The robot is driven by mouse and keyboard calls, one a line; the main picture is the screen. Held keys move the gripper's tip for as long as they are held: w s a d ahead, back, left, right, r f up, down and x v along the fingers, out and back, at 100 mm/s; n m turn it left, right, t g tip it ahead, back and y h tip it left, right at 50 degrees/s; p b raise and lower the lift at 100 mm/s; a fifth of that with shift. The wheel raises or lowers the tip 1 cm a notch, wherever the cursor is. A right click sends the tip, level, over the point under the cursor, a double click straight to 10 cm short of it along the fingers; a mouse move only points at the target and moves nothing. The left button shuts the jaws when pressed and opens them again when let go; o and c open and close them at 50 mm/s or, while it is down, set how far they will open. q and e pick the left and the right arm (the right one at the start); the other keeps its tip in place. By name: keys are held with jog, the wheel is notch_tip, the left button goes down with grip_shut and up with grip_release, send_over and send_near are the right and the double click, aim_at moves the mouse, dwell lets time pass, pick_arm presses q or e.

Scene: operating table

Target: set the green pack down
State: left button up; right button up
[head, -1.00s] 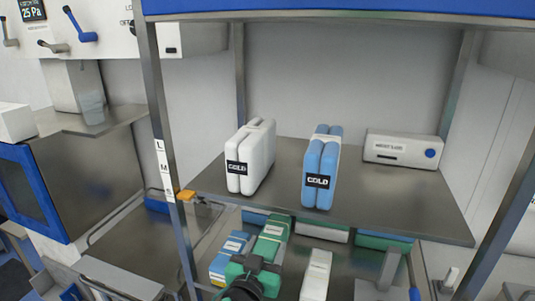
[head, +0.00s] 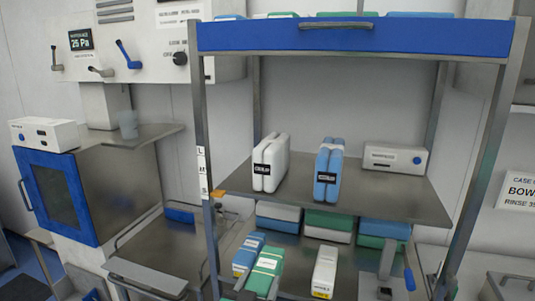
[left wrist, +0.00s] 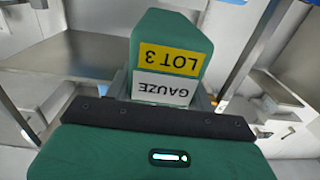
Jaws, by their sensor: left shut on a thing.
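The green pack (head: 266,266) is low in the head view, at the front of the lower shelf (head: 300,284), close to the right of a blue-and-white pack (head: 249,254). My left gripper (head: 241,295) is shut on the green pack and is mostly cut off by the bottom edge. In the left wrist view the same green pack (left wrist: 170,34) stands between the jaws (left wrist: 160,98), with a yellow LOT 3 label and a white GAUZE label, both upside down. I cannot tell whether its underside touches the shelf. My right gripper is not seen.
A white pack (head: 325,270) stands to the right on the lower shelf. Several packs (head: 328,222) line the back. White (head: 270,163) and blue (head: 328,170) cold packs and a white box (head: 394,158) sit on the upper shelf (head: 380,197). A rack post (head: 205,225) stands left.

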pick_arm(q)
jog(key=shift+w+a+f+y, duration=0.15)
jog(key=shift+a+f+y, duration=0.15)
jog(key=shift+a+f, duration=0.4)
jog(key=s+a+f+n+y, duration=0.1)
jog(key=s+a+f, duration=0.3)
jog(key=a, duration=0.5)
jog(key=s+a+f+n+y, duration=0.2)
jog(key=s+a+f+y, duration=0.1)
jog(key=s+a, duration=0.4)
jog(key=shift+s+a+f+t+y, duration=0.3)
jog(key=shift+s+a+f+t, duration=0.1)
jog(key=shift+a+f, duration=0.5)
